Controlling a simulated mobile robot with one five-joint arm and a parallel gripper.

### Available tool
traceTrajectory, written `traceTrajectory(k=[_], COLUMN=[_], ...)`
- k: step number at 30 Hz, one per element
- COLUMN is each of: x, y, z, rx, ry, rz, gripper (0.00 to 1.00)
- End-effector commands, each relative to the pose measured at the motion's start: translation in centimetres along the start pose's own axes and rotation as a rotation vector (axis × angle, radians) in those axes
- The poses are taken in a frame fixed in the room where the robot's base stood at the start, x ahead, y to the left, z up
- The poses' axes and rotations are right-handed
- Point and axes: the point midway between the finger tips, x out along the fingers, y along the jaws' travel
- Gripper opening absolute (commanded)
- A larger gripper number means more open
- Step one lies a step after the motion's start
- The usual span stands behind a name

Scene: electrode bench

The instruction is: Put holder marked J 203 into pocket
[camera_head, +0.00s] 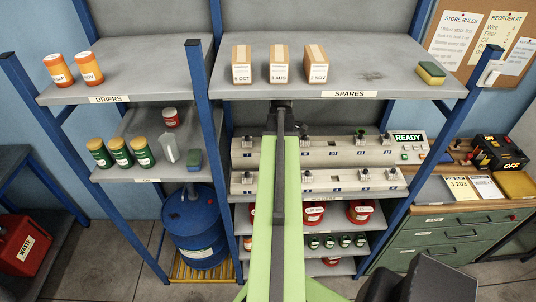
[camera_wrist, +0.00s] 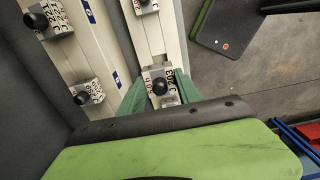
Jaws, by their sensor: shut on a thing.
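The holder marked J 203 (camera_wrist: 170,80) is a pale grey block with a black round knob. My gripper (camera_wrist: 160,92) is shut on it, with a green finger on each side, in the wrist view. The holder is over or at a cream rail (camera_wrist: 150,38); I cannot tell whether it is seated or held just above. In the head view, the rack (camera_head: 340,148) has two stepped rows of numbered pockets, some filled with black-knobbed holders. My arm hides my gripper and the held holder there. Another holder (camera_wrist: 146,5) shows farther along the same rail.
Two more holders (camera_wrist: 87,93) and (camera_wrist: 50,18) stand on the neighbouring rail. A panel reading READY (camera_head: 408,138) is at the rack's right end. A card reading J 203 (camera_head: 459,187) lies on the green drawer cabinet (camera_head: 440,240). A shelf (camera_head: 350,75) overhangs the rack.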

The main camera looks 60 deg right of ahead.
Motion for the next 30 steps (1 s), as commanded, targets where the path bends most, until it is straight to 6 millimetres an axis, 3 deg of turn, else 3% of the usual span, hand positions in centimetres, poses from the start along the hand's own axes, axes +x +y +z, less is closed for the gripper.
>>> traceTrajectory(k=[8,21,30], x=[1.1,6.1,6.2], y=[0.0,-0.1,-0.1], z=[-0.9,-1.4,-1.4], rx=[-0.014,-0.022,-0.023], ry=[0.0,0.0,0.0], rz=[0.0,0.0,0.0], gripper=[0.0,0.0,0.0])
